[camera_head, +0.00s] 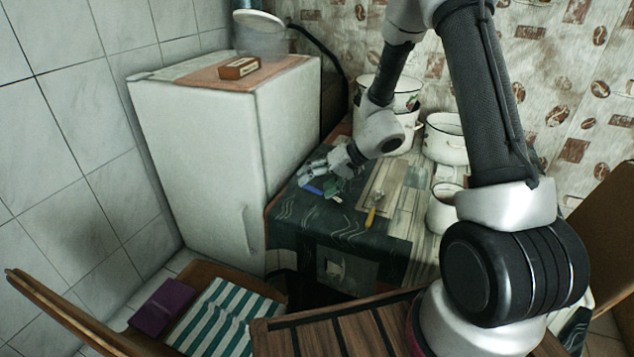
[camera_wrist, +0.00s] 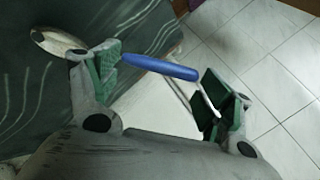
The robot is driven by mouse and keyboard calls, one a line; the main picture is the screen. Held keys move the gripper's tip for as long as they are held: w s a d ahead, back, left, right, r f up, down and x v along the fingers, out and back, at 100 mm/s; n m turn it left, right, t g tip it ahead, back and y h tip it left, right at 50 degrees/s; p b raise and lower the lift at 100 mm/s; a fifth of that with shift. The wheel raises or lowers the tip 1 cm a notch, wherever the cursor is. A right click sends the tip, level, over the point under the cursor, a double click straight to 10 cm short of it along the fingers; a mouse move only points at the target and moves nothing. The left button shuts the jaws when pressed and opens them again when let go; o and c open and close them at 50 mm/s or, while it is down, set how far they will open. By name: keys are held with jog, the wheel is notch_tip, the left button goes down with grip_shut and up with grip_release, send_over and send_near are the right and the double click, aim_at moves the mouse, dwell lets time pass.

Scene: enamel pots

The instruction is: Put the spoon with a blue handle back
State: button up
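The spoon with a blue handle lies near the left edge of the table, its blue handle (camera_head: 314,190) showing beside my gripper (camera_head: 328,177). In the wrist view the blue handle (camera_wrist: 165,68) passes across the gap between the two green-padded fingers of my gripper (camera_wrist: 163,84). The metal bowl (camera_wrist: 58,42) of the spoon is beyond the left finger, over the dark cloth. The left finger hides part of the spoon's neck. The fingers are wide apart and not closed on the spoon. The handle's end shows against the floor.
White enamel pots, a large one (camera_head: 405,98), a wide one (camera_head: 446,139) and a small one (camera_head: 442,207), stand along the table's back and right. A yellow-handled utensil (camera_head: 371,215) lies on the table. A white fridge (camera_head: 215,140) stands close on the left. Chairs are in front.

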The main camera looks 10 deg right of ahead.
jog(key=o, duration=0.3)
jog(key=shift+o, duration=0.2)
jog(key=shift+r, duration=0.15)
jog(key=v, duration=1.2)
jog(key=s+d+r+n+g+h, duration=0.1)
jog(key=s+d+r+h, duration=0.1)
jog(key=s+r, duration=0.95)
jog(key=s+d+r+t+h, duration=0.1)
jog(key=s+d+r+h, duration=0.2)
jog(key=s, duration=0.4)
jog(key=s+d+r+m+h, duration=0.1)
jog(key=s+d+r+h, duration=0.2)
jog(key=s+d, duration=0.3)
jog(key=shift+s+d+r+t, duration=0.3)
jog(key=shift+s+t, duration=0.1)
jog(key=shift+s, duration=0.1)
